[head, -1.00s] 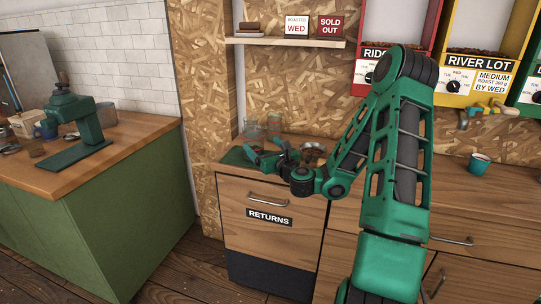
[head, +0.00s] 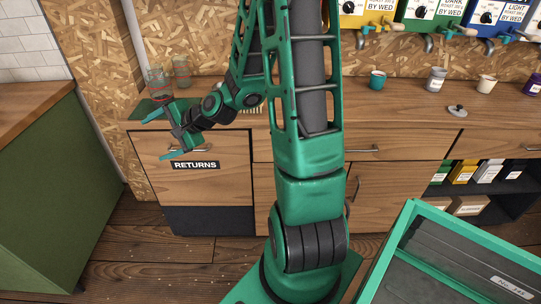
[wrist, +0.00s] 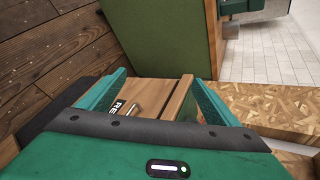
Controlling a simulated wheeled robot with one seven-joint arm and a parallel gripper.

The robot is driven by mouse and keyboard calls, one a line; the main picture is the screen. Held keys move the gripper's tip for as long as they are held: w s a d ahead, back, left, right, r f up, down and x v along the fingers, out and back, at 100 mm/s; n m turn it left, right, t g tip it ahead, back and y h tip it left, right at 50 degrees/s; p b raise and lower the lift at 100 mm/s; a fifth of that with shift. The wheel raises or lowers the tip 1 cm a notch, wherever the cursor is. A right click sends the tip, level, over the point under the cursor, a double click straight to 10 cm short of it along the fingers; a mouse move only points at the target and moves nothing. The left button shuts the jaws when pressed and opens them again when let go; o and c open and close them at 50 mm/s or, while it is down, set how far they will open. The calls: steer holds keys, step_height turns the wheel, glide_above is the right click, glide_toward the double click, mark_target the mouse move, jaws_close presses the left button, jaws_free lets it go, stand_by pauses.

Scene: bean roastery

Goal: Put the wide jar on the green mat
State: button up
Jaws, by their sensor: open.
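I cannot tell which is the wide jar. The green mat (head: 147,108) lies at that end of the counter, partly hidden by my arm; whether the jars rest on it is unclear. My gripper (head: 169,134) is open and empty, its fingers apart, in front of the counter's edge near the RETURNS drawer. My gripper also shows in the wrist view (wrist: 158,97), with the drawer front beyond it.
The RETURNS drawer (head: 196,184) is shut. A green cabinet (head: 60,190) stands at left. Floor between is clear.

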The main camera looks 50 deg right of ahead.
steer(key=s+d+r+n+g+h, duration=0.1)
steer(key=s+d+r+n+g, duration=0.1)
steer(key=s, duration=1)
steer(key=s+d+r+n+g+h, duration=0.1)
steer(key=s+d+n+g, duration=0.3)
steer(key=s, duration=0.8)
steer(key=s+d+r+n+g+h, duration=0.2)
steer(key=s+d+n+g, duration=0.2)
steer(key=s, duration=0.8)
steer(key=shift+r+n+g+h, duration=0.3)
steer(key=shift+r+h, duration=0.05)
steer(key=shift+h, duration=0.05)
steer(key=shift+d, duration=0.1)
